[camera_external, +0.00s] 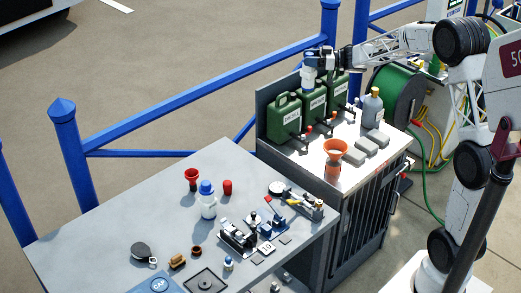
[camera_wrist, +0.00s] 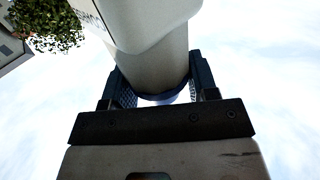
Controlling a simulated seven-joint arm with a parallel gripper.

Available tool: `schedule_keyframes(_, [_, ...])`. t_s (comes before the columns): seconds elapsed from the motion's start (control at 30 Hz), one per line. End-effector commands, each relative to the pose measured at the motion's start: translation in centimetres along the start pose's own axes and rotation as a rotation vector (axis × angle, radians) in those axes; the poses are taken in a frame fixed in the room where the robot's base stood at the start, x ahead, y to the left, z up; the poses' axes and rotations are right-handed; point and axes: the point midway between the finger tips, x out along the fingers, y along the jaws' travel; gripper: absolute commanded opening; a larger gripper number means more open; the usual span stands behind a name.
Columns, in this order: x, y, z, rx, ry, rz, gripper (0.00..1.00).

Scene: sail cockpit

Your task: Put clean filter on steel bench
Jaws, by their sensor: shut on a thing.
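My gripper (camera_external: 316,57) is above the back of the cabinet, near the green jerrycans. In the wrist view its two fingers (camera_wrist: 160,88) are shut on a white cylinder, which looks like the clean filter (camera_wrist: 152,50). The filter has printed marks and a dark blue rim at the gripped end. In the external view the white filter (camera_external: 308,78) hangs below the fingers, partly in front of the jerrycans. The grey steel bench (camera_external: 120,215) stands to the lower left, well apart from my gripper.
A white bottle with a blue cap (camera_external: 207,204), red cups (camera_external: 191,175) and several tools stand on the bench. Its left half is mostly clear. The cabinet top holds green jerrycans (camera_external: 284,118), an orange funnel (camera_external: 334,150) and a grey bottle (camera_external: 372,110). Blue rails (camera_external: 200,90) run behind.

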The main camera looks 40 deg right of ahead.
Motion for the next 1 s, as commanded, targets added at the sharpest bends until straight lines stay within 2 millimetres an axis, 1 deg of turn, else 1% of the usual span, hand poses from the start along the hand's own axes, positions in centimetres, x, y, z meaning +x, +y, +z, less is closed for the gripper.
schedule_keyframes(0.03, [-1.3,0.7,0.1,0.000,0.000,0.002,0.09])
schedule_keyframes(0.2, [-4.8,2.2,0.5,-0.001,0.000,-0.004,0.09])
schedule_keyframes(0.53, [-9.7,4.0,1.1,-0.001,0.000,-0.011,0.09])
schedule_keyframes(0.6, [-9.4,3.8,3.2,0.004,-0.001,-0.013,0.09])
schedule_keyframes(0.77, [-9.3,3.8,7.2,0.004,-0.001,-0.013,0.09])
schedule_keyframes(0.8, [-9.3,3.8,8.5,0.004,-0.001,-0.013,0.09])
schedule_keyframes(0.87, [-9.3,3.8,10.2,0.004,-0.001,-0.013,0.09])
schedule_keyframes(0.9, [-9.3,3.8,11.4,0.005,-0.001,-0.013,0.09])
schedule_keyframes(1.0, [-9.3,3.8,14.3,0.005,-0.001,-0.013,0.09])
